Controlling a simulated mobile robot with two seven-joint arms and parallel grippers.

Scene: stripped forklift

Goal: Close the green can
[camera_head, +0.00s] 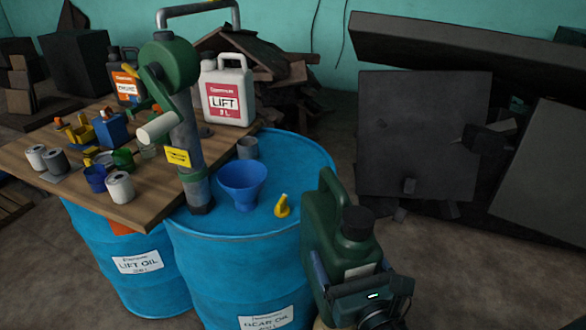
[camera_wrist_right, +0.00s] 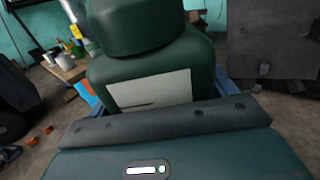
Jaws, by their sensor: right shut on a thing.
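The green can (camera_head: 333,234) is in front of the right side of the blue drum, upright or slightly tilted. A dark round cap (camera_head: 357,222) sits on its neck; I cannot tell how tight it is. My right gripper (camera_head: 350,270) is shut on the can's lower body, with its fingers around the sides. In the right wrist view the can (camera_wrist_right: 195,65) fills the upper middle, with a pale label facing me and a dark round part (camera_wrist_right: 132,25) on top. The can's bottom is hidden by the gripper. My left gripper is not in view.
A blue drum (camera_head: 225,270) bears a blue funnel (camera_head: 242,182), a yellow spout piece (camera_head: 282,207) and a green hand pump (camera_head: 170,60). A wooden board (camera_head: 150,205) holds cans, cups and a white LIFT jug (camera_head: 228,92). Dark panels (camera_head: 420,135) lean at the right.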

